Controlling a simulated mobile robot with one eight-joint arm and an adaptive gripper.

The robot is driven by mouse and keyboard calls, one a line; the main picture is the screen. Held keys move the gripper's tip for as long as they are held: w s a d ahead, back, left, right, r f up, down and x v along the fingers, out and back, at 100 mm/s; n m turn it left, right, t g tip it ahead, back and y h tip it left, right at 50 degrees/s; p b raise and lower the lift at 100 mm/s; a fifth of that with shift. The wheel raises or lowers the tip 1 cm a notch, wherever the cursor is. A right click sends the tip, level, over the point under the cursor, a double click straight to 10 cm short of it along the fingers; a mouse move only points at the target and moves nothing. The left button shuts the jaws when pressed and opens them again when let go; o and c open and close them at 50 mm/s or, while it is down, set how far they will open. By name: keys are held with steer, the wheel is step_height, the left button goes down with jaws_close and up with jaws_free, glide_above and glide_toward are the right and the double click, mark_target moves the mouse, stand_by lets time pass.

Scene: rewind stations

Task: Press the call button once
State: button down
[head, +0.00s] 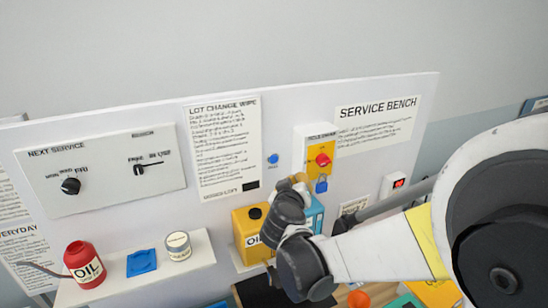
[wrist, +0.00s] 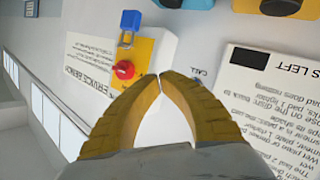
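The call button is a small round blue button (head: 273,158) on the white upright panel, between the lot change sheet and the yellow box with a red knob. In the wrist view its CALL label (wrist: 196,73) shows just right of my fingertips; the button itself is hidden, seemingly behind the right finger. My gripper (wrist: 160,76) has its two yellow fingers together at the tips, with nothing seen between them. In the head view my gripper (head: 299,179) is in front of the panel, below and right of the button. I cannot tell the gap to the panel.
A red knob (head: 322,159) on a yellow plate and a blue padlock (head: 321,184) project close to the right. Below stand a yellow oil can (head: 246,236) and a blue container (head: 314,214). A red oil bottle (head: 84,264) is on the left shelf.

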glide_toward(282, 159)
steer(key=w+d+f, duration=0.2)
steer(key=w+d, duration=0.1)
steer(key=shift+w+a+r, duration=0.15)
steer(key=shift+w+a, duration=0.4)
steer(key=shift+w, duration=0.25)
stand_by(1.0)
steer(key=shift+w+a, duration=0.15)
steer(key=shift+w, duration=0.25)
steer(key=shift+w+a+b, duration=0.15)
steer(key=shift+w+b, duration=0.15)
stand_by(0.6)
stand_by(0.4)
steer(key=shift+s+d, duration=0.3)
steer(key=shift+s, duration=0.45)
